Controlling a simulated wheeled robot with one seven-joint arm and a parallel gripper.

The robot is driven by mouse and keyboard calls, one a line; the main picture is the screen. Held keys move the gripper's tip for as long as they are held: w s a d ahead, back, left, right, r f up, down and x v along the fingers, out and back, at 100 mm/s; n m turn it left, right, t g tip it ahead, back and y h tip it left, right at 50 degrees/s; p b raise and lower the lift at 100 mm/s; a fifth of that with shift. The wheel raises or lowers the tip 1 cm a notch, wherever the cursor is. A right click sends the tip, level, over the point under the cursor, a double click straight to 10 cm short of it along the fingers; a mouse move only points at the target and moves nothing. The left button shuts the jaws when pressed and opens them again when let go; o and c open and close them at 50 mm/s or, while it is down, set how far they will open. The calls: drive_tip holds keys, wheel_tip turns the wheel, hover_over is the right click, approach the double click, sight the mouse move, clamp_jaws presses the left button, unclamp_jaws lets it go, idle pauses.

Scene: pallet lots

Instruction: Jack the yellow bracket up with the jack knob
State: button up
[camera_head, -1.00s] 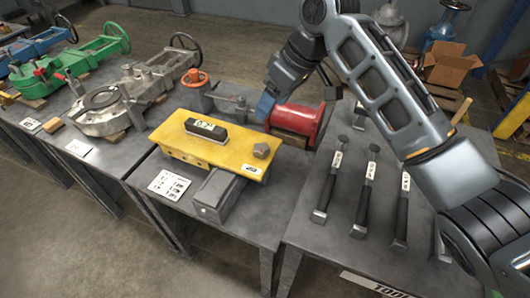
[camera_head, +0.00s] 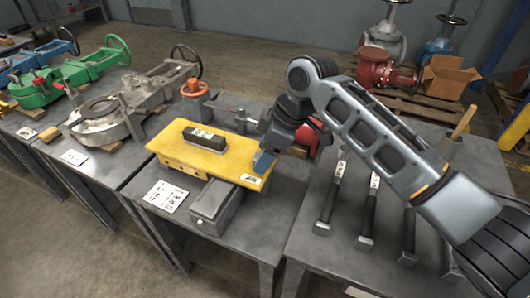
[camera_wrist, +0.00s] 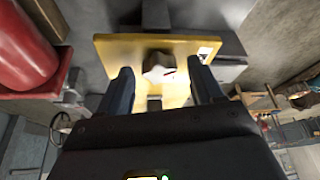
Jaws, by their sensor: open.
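The yellow bracket (camera_head: 222,158) lies flat on the grey bench, its front resting over a grey block (camera_head: 216,202). In the wrist view the bracket (camera_wrist: 115,50) shows with a grey hex-shaped knob (camera_wrist: 157,64) on its face. My gripper (camera_head: 264,163) is over the bracket's right end and hides the knob in the head view. In the wrist view my gripper (camera_wrist: 163,78) is open, with one finger on each side of the knob. I cannot tell whether the fingers touch it.
A black box with a display (camera_head: 204,138) sits on the bracket. A red cylinder (camera_wrist: 25,45) is close at the left in the wrist view. Several hammers (camera_head: 367,212) lie on the right bench. A printed card (camera_head: 166,196) lies at left.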

drive_tip(key=shift+f, duration=0.15)
drive_tip(key=shift+c, duration=0.4)
drive_tip(key=c, duration=1)
drive_tip(key=shift+p, duration=0.4)
